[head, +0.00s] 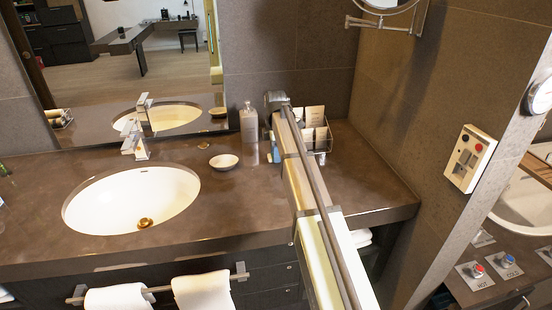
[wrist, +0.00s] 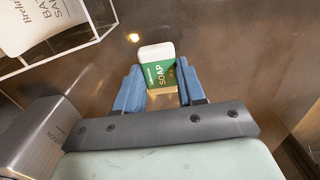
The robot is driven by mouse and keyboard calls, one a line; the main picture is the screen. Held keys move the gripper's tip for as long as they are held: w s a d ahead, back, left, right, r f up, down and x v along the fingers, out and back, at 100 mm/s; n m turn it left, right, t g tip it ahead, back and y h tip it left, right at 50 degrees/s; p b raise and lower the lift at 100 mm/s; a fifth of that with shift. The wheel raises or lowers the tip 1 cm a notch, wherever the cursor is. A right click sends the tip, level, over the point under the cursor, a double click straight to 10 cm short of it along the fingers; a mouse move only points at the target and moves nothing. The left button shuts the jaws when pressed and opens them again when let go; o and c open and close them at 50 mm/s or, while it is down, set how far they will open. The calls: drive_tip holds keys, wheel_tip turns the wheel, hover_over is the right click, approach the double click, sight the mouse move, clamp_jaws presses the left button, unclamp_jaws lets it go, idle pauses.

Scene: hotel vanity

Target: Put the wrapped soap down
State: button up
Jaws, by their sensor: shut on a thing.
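The wrapped soap (wrist: 158,70) is a small white block with a green label reading SOAP. In the wrist view it sits between the two blue fingers of my gripper (wrist: 158,85), which is shut on it. Brown countertop shows around the soap; I cannot tell whether it touches the counter. In the head view my gripper (head: 275,153) is low over the back of the counter, between the dispenser bottle and the wire basket. My arm hides much of it, and I cannot make out the soap there.
A grey dispenser bottle (head: 248,124) stands left of my gripper, and a wire basket (head: 321,146) with packets stands right. A small round dish (head: 223,162) sits near the sink (head: 131,200). The counter (head: 370,188) is clear at the right. A mirror backs the sink.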

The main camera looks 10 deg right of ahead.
drive_tip(key=shift+f, duration=1.25)
drive_tip(key=shift+f, duration=0.15)
drive_tip(key=o, duration=1)
drive_tip(key=shift+o, duration=0.2)
wheel_tip(320, 180, up, 12)
drive_tip(key=shift+r, duration=0.2)
